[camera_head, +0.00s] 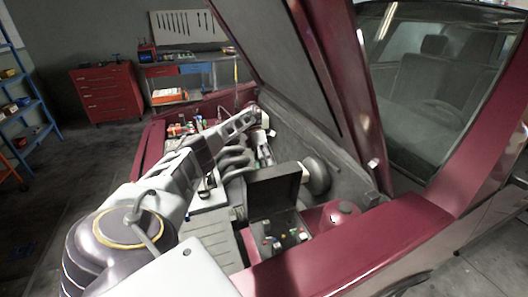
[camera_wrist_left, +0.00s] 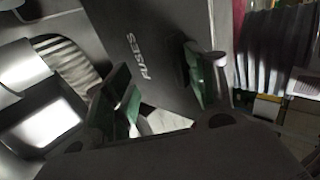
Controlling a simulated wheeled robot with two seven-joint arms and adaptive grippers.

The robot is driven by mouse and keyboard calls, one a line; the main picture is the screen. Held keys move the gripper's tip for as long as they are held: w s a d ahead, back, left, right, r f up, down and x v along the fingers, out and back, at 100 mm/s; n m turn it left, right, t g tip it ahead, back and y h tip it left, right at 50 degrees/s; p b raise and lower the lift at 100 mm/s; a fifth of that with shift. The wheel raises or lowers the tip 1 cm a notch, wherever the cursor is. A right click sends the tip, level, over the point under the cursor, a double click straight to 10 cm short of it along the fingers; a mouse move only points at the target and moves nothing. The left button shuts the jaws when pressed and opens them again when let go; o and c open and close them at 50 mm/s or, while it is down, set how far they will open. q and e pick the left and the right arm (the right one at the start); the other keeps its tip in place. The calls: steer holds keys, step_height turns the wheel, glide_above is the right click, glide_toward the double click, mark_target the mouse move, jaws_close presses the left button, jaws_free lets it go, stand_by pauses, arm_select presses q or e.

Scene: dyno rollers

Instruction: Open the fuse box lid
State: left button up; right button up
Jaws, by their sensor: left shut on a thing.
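The fuse box (camera_head: 291,243) is a dark box in the engine bay, with small coloured parts showing inside. Its dark lid (camera_head: 274,193) stands raised, with its inner face toward the head camera. The lid's outer face, lettered FUSES, fills the upper middle of the left wrist view (camera_wrist_left: 150,45). My left gripper (camera_head: 265,155) is behind the lid's top edge in the head view. Its two green-padded fingers (camera_wrist_left: 160,92) stand on either side of the lid in the left wrist view, shut on it; the exact contact is hard to see. My right gripper is not in view.
The raised hood (camera_head: 285,60) leans over the bay. Pale ribbed engine pipes (camera_head: 235,160) lie left of the lid, and a dark round canister (camera_head: 316,175) stands to its right. The maroon fender (camera_head: 345,250) borders the near side.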

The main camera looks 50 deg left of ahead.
arm_select(q)
steer(key=shift+a+r, duration=0.1)
steer(key=shift+r, duration=1.55)
steer(key=shift+c, duration=0.5)
step_height(320, 180, up, 6)
steer(key=shift+r, duration=0.2)
steer(key=shift+r, duration=0.1)
steer(key=shift+d, duration=0.2)
